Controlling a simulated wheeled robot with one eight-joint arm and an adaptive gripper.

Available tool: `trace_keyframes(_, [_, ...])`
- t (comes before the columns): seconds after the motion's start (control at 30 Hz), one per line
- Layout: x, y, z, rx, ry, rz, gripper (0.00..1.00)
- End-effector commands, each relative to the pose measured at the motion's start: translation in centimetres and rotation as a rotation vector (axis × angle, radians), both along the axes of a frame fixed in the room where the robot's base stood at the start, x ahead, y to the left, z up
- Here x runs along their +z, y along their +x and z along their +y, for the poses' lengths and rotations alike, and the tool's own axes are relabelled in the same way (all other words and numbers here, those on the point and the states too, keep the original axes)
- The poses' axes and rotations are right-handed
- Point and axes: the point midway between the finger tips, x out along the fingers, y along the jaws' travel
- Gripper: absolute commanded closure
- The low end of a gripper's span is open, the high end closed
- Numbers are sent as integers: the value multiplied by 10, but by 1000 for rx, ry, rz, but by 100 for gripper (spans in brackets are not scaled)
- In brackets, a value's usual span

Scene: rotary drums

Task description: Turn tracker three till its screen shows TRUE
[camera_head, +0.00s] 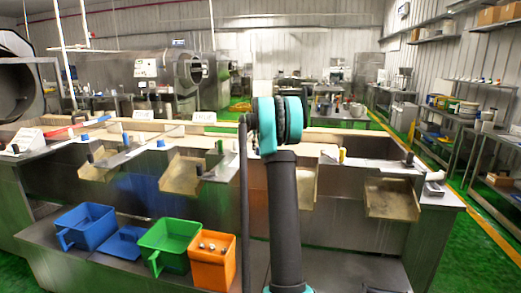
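I cannot tell which thing is tracker three, and no screen reading TRUE is legible. Several small upright knobs or handles stand along the steel counter (375,222), among them a green one (220,147), a yellow one (342,155) and a dark one (408,158). A small light-coloured device (434,176) sits at the counter's right end. My arm, with a dark link and a teal joint, rises in the middle and hides part of the counter. My gripper does not show.
On the lower front ledge stand a blue bin (88,228), a green bin (172,246) and an orange bin (213,270) holding small pale items. A flat blue piece (124,243) lies between them. Open metal trays (392,198) jut from the counter. Green floor is free at right.

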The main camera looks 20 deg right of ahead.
Motion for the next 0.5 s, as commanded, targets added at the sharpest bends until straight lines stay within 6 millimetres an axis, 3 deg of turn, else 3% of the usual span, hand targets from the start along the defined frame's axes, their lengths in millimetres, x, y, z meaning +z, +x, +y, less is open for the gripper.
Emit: trace_keyframes(0.5, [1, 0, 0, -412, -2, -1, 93])
